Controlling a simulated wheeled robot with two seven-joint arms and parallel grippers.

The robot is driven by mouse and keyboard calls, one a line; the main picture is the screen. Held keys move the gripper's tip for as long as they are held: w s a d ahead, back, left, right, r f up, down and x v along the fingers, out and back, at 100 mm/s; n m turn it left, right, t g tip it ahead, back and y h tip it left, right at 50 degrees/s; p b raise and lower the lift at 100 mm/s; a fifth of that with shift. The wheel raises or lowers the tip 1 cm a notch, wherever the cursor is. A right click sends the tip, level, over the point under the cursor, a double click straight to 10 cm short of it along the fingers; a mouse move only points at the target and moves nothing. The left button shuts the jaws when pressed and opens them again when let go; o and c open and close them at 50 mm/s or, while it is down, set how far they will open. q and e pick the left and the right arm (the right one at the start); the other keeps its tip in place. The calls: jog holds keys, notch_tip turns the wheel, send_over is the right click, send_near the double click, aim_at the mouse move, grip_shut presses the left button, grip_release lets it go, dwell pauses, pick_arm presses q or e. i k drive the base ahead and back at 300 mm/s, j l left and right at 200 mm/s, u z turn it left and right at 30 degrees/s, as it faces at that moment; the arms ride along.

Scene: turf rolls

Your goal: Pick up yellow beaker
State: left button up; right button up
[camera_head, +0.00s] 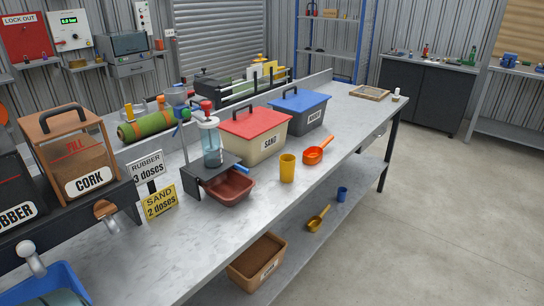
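The yellow beaker (287,168) stands upright on the grey metal workbench (245,215), near its front edge. Its open top faces up and nothing touches it. A reddish-brown tray (230,188) is to its left and an orange scoop (317,153) lies to its right. Neither of my grippers shows in the head view.
A beige SAND bin with red lid (256,132) and a grey bin with blue lid (299,110) stand behind the beaker. A dispenser stand (212,150) is to the left. The lower shelf holds a yellow scoop (317,219) and a blue cup (342,194). The bench front is clear.

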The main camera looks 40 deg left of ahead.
aim_at(287, 161)
jog(key=i+l+u, duration=0.3)
jog(key=i, duration=0.15)
jog(key=i+l+u, duration=0.3)
jog(key=i, duration=0.15)
